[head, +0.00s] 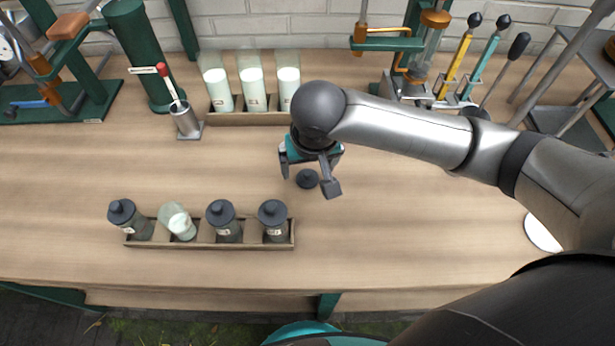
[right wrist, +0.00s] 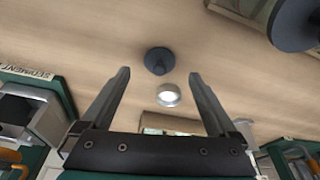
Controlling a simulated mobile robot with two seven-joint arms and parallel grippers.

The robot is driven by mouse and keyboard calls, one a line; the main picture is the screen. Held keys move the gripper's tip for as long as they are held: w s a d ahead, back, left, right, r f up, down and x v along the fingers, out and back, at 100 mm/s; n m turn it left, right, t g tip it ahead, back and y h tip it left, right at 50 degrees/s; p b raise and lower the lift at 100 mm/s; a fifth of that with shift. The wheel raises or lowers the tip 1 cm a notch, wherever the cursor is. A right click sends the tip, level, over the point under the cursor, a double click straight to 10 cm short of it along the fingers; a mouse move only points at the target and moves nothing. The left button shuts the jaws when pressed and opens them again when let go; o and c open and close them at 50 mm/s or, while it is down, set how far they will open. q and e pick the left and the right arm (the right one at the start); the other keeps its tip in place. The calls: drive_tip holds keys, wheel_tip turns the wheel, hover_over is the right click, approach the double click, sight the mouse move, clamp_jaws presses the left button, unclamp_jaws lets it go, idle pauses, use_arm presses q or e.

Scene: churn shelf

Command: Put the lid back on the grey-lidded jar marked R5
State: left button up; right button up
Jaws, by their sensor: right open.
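A loose dark grey lid (head: 307,179) with a small knob lies on the bench. It also shows in the right wrist view (right wrist: 159,60), just beyond and between the fingertips. My right gripper (head: 312,186) is open and empty, pointing down with its fingers spread around the lid's spot; its fingers (right wrist: 160,76) also frame the right wrist view. Height above the bench is hard to judge. Jar marks are too small to read. My left gripper is not in view.
In the front rack, dark-lidded jars stand left (head: 130,219) and right (head: 224,222) of the open one. A back rack (head: 265,118) holds three tall white-filled vessels. A metal cylinder (head: 185,122) stands back left. Bench right of the front rack is clear.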

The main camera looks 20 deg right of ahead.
sight(308, 173)
drive_tip(key=b+x, duration=0.1)
drive_tip(key=x, duration=0.2)
drive_tip(key=shift+w+f, duration=0.1)
drive_tip(key=shift+f, duration=0.3)
drive_tip(key=shift+c, duration=0.4)
drive_tip(key=c, duration=1.3)
drive_tip(key=shift+r, duration=0.2)
wheel_tip(308, 173, up, 20)
drive_tip(key=p, duration=0.6)
drive_tip(key=shift+f, duration=0.1)
